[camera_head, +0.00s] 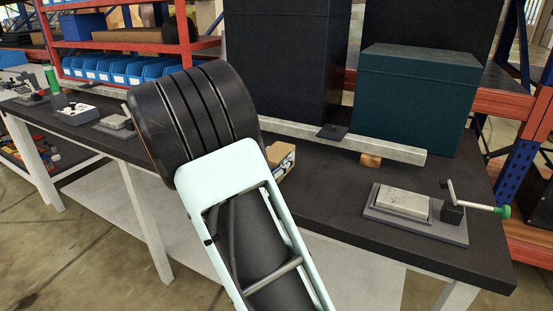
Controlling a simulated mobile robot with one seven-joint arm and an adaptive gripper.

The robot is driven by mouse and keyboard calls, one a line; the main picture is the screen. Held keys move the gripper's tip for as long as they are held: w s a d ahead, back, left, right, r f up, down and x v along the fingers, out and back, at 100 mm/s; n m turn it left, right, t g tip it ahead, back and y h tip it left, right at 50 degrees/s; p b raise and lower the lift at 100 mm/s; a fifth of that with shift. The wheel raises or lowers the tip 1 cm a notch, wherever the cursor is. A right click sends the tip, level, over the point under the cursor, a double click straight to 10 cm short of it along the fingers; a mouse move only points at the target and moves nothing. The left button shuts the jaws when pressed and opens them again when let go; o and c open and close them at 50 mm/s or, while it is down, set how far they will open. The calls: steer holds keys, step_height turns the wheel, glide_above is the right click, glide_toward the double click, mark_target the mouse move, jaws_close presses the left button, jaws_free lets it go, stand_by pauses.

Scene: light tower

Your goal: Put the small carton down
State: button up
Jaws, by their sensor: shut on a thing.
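The small carton (282,160) is a brown cardboard box with dark printing on its side. It shows just right of my arm, at the dark workbench (330,190), and its left part is hidden behind my arm. My arm, a thick black joint with a pale link, fills the middle of the view. My gripper is hidden behind it, so its fingers and any contact with the carton cannot be seen. I cannot tell whether the carton touches the benchtop.
A dark teal box (415,100) and a tall black box (280,65) stand at the back behind a pale bar (360,142). A vise-like device with a crank (415,213) is at the right. Blue bins (110,68) line the left shelf. Bare benchtop lies between carton and device.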

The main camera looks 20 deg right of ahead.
steer(key=o, duration=0.8)
steer(key=shift+f, duration=0.2)
steer(key=o, duration=0.4)
steer(key=shift+r, duration=0.1)
steer(key=shift+o, duration=0.2)
steer(key=shift+r, duration=0.2)
steer(key=p+v, duration=0.2)
steer(key=v, duration=1)
steer(key=shift+f, duration=0.1)
steer(key=shift+d, duration=0.1)
